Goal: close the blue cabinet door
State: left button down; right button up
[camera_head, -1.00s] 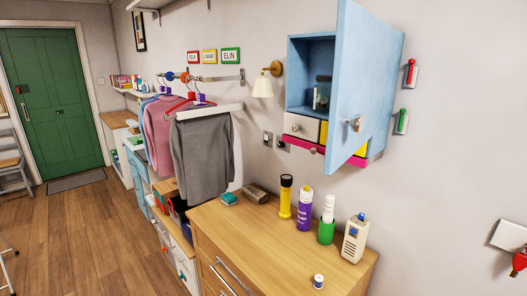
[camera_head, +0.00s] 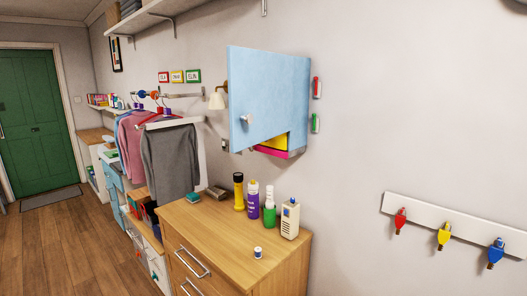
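The blue cabinet door (camera_head: 270,92) is part of a small wall cabinet above the wooden dresser. Its outer face is toward me, with a pale round knob (camera_head: 246,119) near its lower left edge. The door stands out from the cabinet, and I cannot tell its exact angle. Neither of my grippers is in view.
A white hook rail (camera_head: 440,221) is on the right wall. Hanging clothes (camera_head: 170,160) are left of the cabinet. Floor (camera_head: 70,245) is open at left.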

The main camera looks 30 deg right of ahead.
aim_at(260, 83)
jog(key=k, duration=0.35)
jog(key=z, duration=1.2)
jog(key=i, duration=0.5)
jog(key=z, duration=0.05)
